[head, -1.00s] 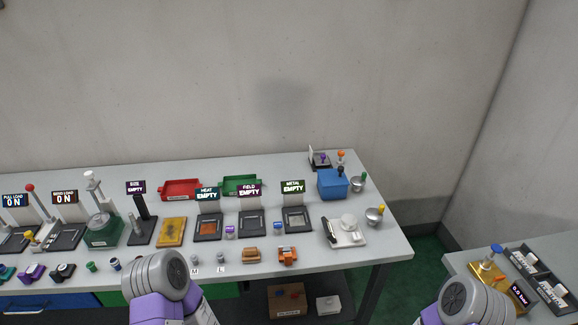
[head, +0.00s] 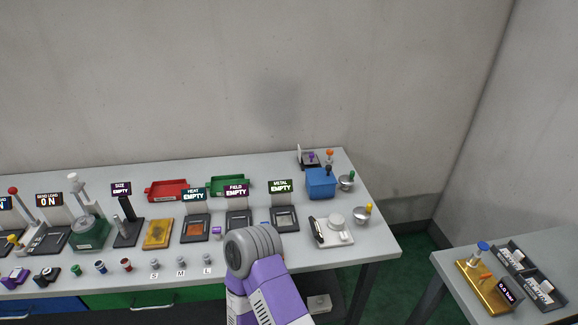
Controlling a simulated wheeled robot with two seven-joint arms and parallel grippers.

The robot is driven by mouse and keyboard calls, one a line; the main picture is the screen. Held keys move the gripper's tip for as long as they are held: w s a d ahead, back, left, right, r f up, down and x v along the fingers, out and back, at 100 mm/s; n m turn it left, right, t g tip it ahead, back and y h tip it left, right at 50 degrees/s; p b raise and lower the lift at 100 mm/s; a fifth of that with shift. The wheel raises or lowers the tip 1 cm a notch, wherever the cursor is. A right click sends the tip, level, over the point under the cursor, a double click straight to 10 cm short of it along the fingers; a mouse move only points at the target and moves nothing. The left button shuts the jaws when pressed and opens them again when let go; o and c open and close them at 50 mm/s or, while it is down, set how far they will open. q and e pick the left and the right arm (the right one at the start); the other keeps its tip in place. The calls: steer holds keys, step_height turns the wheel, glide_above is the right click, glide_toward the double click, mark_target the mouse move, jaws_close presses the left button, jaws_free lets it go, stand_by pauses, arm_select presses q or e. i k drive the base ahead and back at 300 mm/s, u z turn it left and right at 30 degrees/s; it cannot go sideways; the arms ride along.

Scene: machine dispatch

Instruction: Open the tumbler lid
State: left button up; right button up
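No part is marked as the tumbler. A blue box (head: 320,184) with a dark knob on top stands at the right back of the long table, and its top looks shut. A green machine (head: 90,234) with a pale upright top stands at the left of the same table. I cannot tell from the view which of these is the tumbler. A grey and purple link of one of my arms rises from the bottom middle and covers part of the table front. Neither gripper shows in the head view.
Two metal bowls (head: 346,182) (head: 363,215) and a white device (head: 331,230) stand near the table's right end. Red (head: 166,190) and green (head: 229,185) trays lie at the back. A second table (head: 545,250) stands right, across a floor gap.

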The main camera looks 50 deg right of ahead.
mark_target(319, 176)
steer(key=k, duration=1)
steer(key=z, duration=0.95)
steer(key=i, duration=0.45)
steer(key=u, duration=0.05)
